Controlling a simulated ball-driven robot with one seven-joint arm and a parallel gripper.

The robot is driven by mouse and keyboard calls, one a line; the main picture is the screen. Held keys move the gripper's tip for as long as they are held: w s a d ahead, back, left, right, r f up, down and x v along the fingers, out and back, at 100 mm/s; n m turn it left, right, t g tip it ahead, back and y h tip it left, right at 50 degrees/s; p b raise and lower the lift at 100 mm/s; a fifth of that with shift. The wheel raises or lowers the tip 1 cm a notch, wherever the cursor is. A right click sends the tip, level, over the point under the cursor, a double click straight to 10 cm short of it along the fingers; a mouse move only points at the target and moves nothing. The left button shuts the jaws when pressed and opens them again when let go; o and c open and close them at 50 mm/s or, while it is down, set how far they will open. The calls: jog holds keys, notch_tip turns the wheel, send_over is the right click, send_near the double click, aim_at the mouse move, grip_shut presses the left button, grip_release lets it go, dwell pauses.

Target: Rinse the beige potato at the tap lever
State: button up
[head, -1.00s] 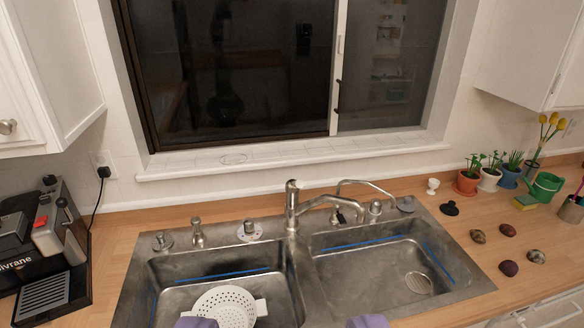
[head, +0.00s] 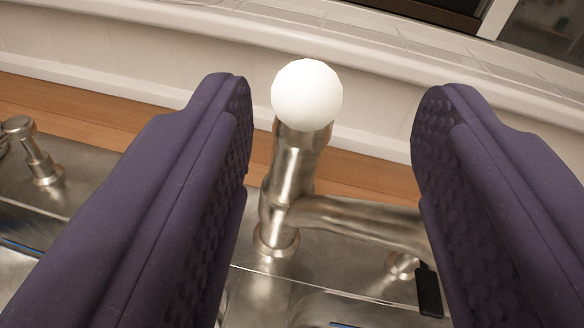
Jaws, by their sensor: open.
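My gripper (head: 335,100) is open, with its two purple padded fingers wide apart on either side of the picture. Between them stands the metal tap (head: 290,180), with a white faceted ball (head: 307,95) at its top. The ball shows clear space to each finger. The tap's spout runs right and passes behind the right finger. No potato is in view now, and nothing is held between the fingers.
The steel sink rim (head: 330,270) lies below the tap. A metal dispenser (head: 38,155) stands at the left. A small black tag (head: 428,290) hangs near the right finger. The wooden counter (head: 365,175) and white window ledge (head: 380,60) run close behind the tap.

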aim_at(306, 126)
jog(key=w, duration=0.2)
jog(key=w+f, duration=0.1)
jog(key=w, duration=0.1)
jog(key=w+a+f+b, duration=0.1)
jog(key=w, duration=0.1)
jog(key=shift+w+a, duration=0.1)
jog(key=shift+w, duration=0.15)
grip_shut()
